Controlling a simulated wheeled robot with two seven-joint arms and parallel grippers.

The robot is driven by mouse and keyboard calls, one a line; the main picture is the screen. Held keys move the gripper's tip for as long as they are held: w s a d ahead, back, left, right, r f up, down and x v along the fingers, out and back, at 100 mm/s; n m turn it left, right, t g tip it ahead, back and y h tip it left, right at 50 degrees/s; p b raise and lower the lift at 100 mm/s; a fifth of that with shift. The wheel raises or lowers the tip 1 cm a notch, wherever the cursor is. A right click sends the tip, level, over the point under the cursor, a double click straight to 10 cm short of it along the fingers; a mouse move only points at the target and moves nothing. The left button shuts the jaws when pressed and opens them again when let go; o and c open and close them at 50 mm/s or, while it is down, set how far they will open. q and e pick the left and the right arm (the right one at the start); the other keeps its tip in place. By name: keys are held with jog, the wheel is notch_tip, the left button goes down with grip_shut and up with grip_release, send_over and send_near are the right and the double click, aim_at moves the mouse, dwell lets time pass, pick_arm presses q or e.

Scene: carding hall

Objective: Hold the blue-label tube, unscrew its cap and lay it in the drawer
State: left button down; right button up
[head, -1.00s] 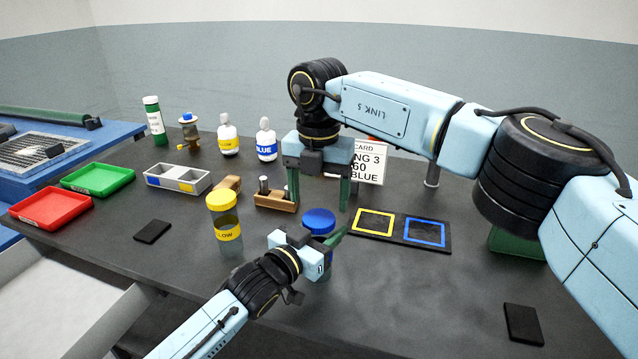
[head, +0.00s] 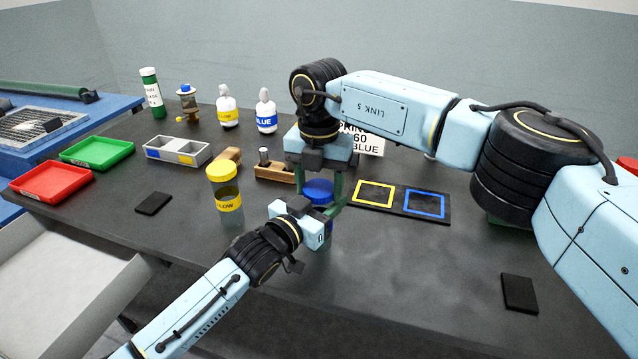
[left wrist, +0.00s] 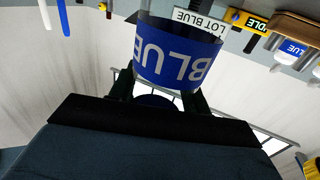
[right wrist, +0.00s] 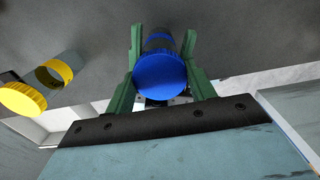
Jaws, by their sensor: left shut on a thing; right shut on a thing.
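The blue-label tube (left wrist: 172,55) is held between my left gripper's dark fingers, its BLUE label clear in the left wrist view. My left gripper (head: 318,222) is shut on the tube above the bench, mostly hiding it in the head view. The tube's blue cap (head: 318,189) faces up and is on the tube as far as I can tell. My right gripper (head: 320,197) points down from above, shut on the cap, with a green finger on each side; the cap (right wrist: 160,77) shows between them in the right wrist view. A light grey open drawer (head: 60,285) appears at the lower left.
A yellow-capped tube (head: 225,195) stands close left of my left gripper. Behind are a wooden block (head: 275,173), two labelled bottles and a sign. A mat with yellow and blue squares (head: 400,203) lies to the right. Red (head: 50,182) and green trays stand left.

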jog(key=shift+c, duration=0.5)
jog(key=n, duration=0.3)
jog(key=o, duration=1.1)
jog(key=shift+r, duration=0.15)
notch_tip(320, 180, up, 4)
jog(key=shift+r, duration=0.2)
jog(key=shift+c, duration=0.5)
notch_tip(320, 180, up, 3)
jog(key=m, duration=0.2)
jog(key=shift+m, duration=0.4)
jog(key=shift+f, duration=3.9)
